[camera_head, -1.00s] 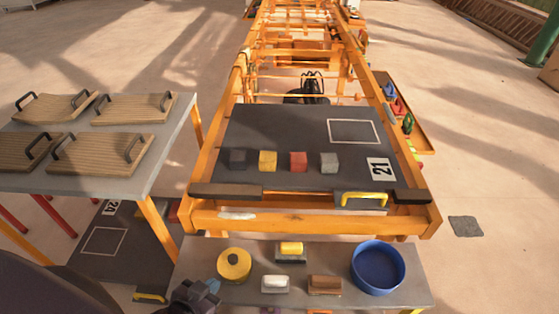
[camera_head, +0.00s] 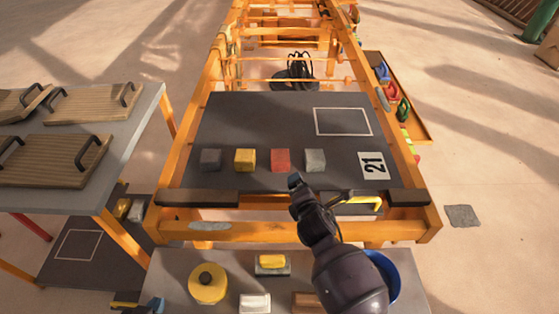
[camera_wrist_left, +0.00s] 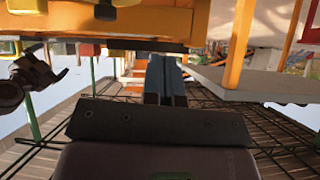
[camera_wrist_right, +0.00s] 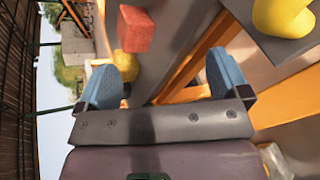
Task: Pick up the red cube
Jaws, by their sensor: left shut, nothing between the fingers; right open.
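The red cube (camera_head: 280,160) stands on the dark table top (camera_head: 250,115) in a row, between a yellow cube (camera_head: 245,160) and a grey cube (camera_head: 315,160). My right gripper (camera_head: 295,181) is just in front of the red cube, near the table's front edge. In the right wrist view my right gripper (camera_wrist_right: 164,75) is open and empty, with the red cube (camera_wrist_right: 135,30) ahead of its blue fingers, nearer the left one.
A dark cube (camera_head: 210,160) ends the row at left. A yellow handle (camera_head: 362,200) is at the table's front right. A lower shelf (camera_head: 225,262) holds a yellow round weight (camera_head: 207,283) and blocks. A blue bowl (camera_head: 390,275) is partly hidden by my right arm.

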